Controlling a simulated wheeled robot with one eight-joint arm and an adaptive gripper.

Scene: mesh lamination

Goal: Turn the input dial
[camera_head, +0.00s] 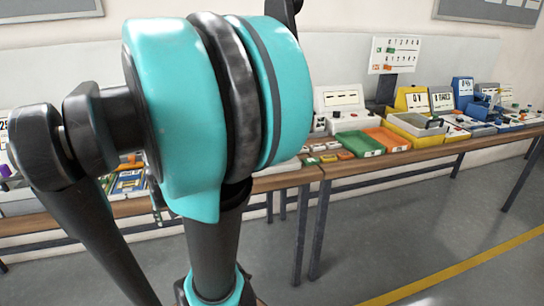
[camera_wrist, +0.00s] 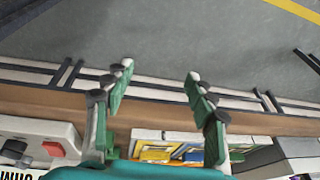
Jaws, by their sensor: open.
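My gripper (camera_wrist: 160,78) is open and empty in the wrist view, its two green and dark fingers spread above the table's edge. At the lower left of that view, a pale device (camera_wrist: 40,131) carries a dark round knob (camera_wrist: 14,149) and a red button (camera_wrist: 53,148). I cannot tell whether this knob is the input dial. The knob is left of my gripper and apart from it. In the head view my arm covers the middle-left, my gripper is out of sight, and no dial can be made out with certainty.
A long wooden table (camera_head: 340,172) runs along the wall. It bears a green tray (camera_head: 360,145), an orange tray (camera_head: 387,139), a yellow box (camera_head: 417,125) and several devices. Blue and yellow items (camera_wrist: 158,153) lie below my gripper in the wrist view. The grey floor (camera_head: 400,240) is clear.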

